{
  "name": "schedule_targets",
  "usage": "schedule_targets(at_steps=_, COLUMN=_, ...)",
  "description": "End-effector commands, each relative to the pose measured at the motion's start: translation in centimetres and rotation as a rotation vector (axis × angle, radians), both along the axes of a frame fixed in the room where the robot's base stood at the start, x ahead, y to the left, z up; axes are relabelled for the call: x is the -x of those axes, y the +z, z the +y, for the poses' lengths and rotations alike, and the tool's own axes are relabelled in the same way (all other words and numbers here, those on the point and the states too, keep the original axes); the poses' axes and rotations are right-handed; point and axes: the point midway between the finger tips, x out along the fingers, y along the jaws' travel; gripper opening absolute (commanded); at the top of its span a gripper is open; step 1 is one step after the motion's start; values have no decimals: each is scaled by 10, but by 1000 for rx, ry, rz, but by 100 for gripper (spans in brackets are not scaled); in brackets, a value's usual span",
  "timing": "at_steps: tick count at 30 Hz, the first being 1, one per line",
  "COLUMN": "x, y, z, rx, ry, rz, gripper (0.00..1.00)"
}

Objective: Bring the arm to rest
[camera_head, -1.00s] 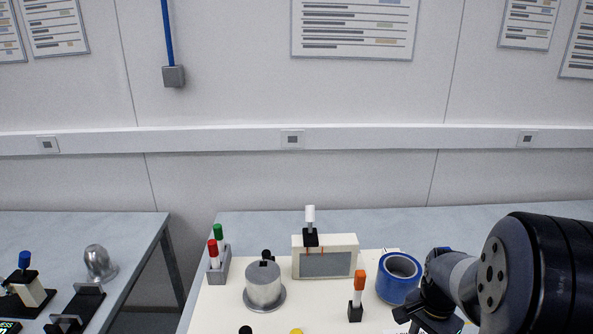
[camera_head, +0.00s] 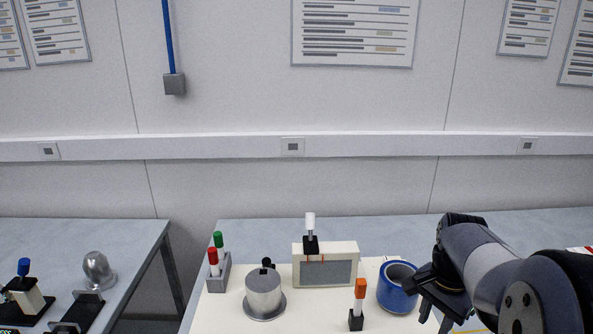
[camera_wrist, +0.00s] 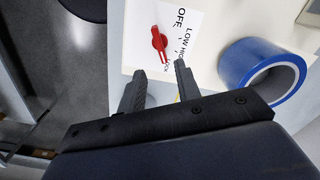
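My gripper (camera_head: 436,316) hangs at the right end of the cream panel (camera_head: 217,311), just right of the blue tape roll (camera_head: 396,291). In the wrist view its two dark fingers (camera_wrist: 162,72) stand apart with nothing between them. Beyond the fingertips a red rotary knob (camera_wrist: 159,42) sits on a white label reading OFF, LOW, HIGH and LOCK. The blue roll (camera_wrist: 262,70) is right of the fingers in that view. My arm comes in from the lower right of the head view, bent at the wrist.
On the panel stand a metal cylinder (camera_head: 263,293), a display box (camera_head: 327,271) with a white-topped lever (camera_head: 310,225), an orange-topped switch (camera_head: 359,297), and a red and green marker holder (camera_head: 218,275). A gap separates the left table (camera_head: 140,236).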

Motion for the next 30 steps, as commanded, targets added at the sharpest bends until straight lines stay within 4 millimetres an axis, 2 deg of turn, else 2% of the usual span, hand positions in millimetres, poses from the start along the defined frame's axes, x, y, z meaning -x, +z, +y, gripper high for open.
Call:
schedule_targets(at_steps=2, x=-1, y=18, z=0, rx=2, ry=0, rz=-5, gripper=32)
schedule_targets(at_steps=18, x=1, y=-94, z=0, rx=-2, ry=1, rz=7, gripper=32)
schedule_targets(at_steps=30, x=0, y=-93, z=0, rx=0, ry=319, rz=2, gripper=32)
